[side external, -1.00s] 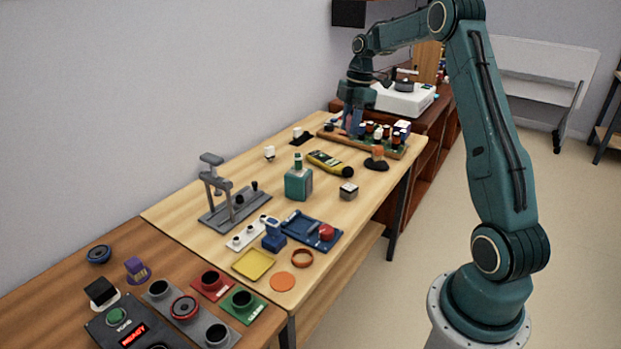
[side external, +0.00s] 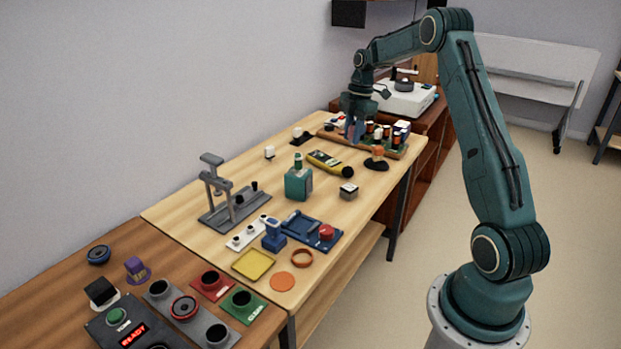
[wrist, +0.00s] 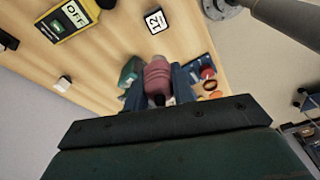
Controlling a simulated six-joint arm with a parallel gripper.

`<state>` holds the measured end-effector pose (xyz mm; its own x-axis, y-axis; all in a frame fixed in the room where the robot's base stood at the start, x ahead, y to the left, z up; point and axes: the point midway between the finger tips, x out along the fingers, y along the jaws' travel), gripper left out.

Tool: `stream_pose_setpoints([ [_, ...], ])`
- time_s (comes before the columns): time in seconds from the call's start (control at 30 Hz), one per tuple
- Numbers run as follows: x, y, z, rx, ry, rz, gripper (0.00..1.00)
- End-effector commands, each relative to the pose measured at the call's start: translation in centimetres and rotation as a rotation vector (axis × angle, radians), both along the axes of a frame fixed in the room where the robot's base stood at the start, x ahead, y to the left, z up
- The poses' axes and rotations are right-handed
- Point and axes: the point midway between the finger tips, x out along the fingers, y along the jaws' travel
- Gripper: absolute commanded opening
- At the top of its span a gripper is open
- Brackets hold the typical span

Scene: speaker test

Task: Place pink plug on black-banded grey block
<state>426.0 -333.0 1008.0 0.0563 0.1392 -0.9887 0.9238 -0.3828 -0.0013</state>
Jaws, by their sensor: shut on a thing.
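The pink plug (wrist: 158,76) is between the blue fingers of my gripper (wrist: 160,88) in the wrist view. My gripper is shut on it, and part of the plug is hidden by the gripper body. In the side view my gripper (side external: 354,130) points down over the far end of the table, beside the wooden rack; I cannot make out the plug there. A small grey block with a dark band (side external: 348,193) stands apart, nearer the camera, on bare table.
The rack (side external: 390,150) holds several small items. A grey stand (side external: 233,210) is at left. Table around the block is clear.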

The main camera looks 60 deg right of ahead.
Motion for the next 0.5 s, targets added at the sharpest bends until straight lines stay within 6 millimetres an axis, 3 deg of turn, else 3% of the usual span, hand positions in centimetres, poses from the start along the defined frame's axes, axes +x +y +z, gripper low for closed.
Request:
stream_pose_setpoints([
  [0.5, 0.0, 0.1, -9.4, 0.001, 0.002, -0.001, 0.03],
])
